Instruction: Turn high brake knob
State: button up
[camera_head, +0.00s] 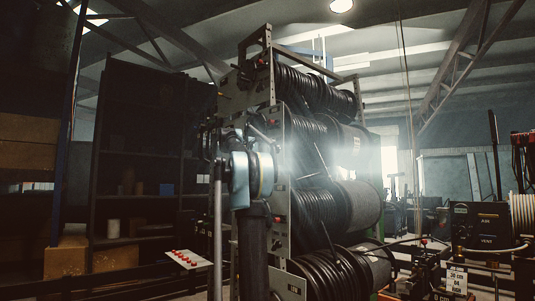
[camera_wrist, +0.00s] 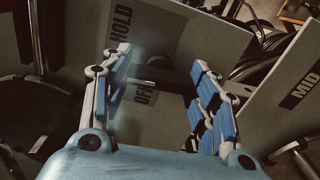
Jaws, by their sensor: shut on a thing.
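In the wrist view, a dark brake knob (camera_wrist: 172,74) sits on a grey metal plate (camera_wrist: 185,38) marked HOLD, with an OFF label partly hidden beside the knob. In the head view, my arm reaches up to the left side of the tall hose reel rack (camera_head: 285,150). The fingers and knob are too small and dark to make out there.
A second plate marked MID (camera_wrist: 300,90) stands close to the right of my gripper in the wrist view. Black hose coils (camera_head: 318,205) fill the rack. A control box with red buttons (camera_head: 187,259) stands low at left, before dark shelves (camera_head: 140,165).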

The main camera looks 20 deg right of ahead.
jog(key=n, duration=0.4)
jog(key=shift+f+n, duration=0.15)
jog(key=shift+n, duration=0.15)
dwell(0.5)
jog(key=o, duration=1.1)
jog(key=shift+w, duration=0.1)
jog(key=shift+c, duration=0.2)
jog(key=shift+a, duration=0.1)
jog(key=v, duration=1.1)
jog(key=shift+a, duration=0.4)
